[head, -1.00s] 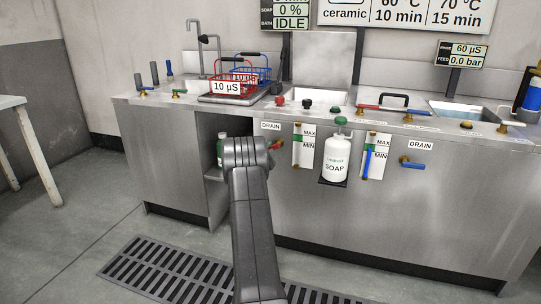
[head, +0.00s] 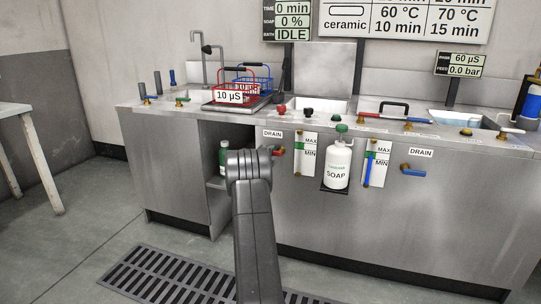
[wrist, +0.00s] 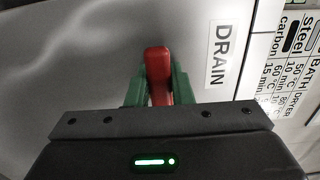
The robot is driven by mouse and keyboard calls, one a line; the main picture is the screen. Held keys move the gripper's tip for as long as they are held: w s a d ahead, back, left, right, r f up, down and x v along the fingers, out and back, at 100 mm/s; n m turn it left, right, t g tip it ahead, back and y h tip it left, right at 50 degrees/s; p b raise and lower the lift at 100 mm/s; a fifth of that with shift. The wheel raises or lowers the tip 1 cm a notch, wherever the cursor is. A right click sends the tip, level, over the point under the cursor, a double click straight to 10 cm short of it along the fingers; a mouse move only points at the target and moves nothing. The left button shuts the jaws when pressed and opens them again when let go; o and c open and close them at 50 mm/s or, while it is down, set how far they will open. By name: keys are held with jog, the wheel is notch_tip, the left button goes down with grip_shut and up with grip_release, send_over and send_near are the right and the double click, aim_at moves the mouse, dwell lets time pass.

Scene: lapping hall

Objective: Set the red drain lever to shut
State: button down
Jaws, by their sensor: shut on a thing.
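The red drain lever (wrist: 158,75) stands in the middle of the wrist view, beside a white DRAIN label (wrist: 228,52). My gripper (wrist: 156,88) has its green fingers on both sides of the lever, shut on it. In the head view a bit of the red lever (head: 278,150) shows on the cabinet front, just right of my arm and below the left DRAIN label (head: 272,134). My arm hides the fingers and part of the lever there.
A soap bottle (head: 338,163) and a level gauge (head: 305,155) stick out from the cabinet front to the right. A blue lever (head: 413,172) sits further right. A floor grate (head: 165,277) lies in front.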

dwell(0.3)
jog(key=c, duration=1.3)
grip_release()
jog(key=p+v, duration=0.1)
jog(key=v, duration=1.3)
jog(key=shift+w+d, duration=0.1)
jog(key=shift+w, duration=0.05)
jog(key=b+x, duration=0.1)
jog(key=x, duration=1.2)
jog(key=shift+w+d, duration=0.1)
jog(key=shift+w, duration=0.25)
jog(key=shift+s, duration=0.1)
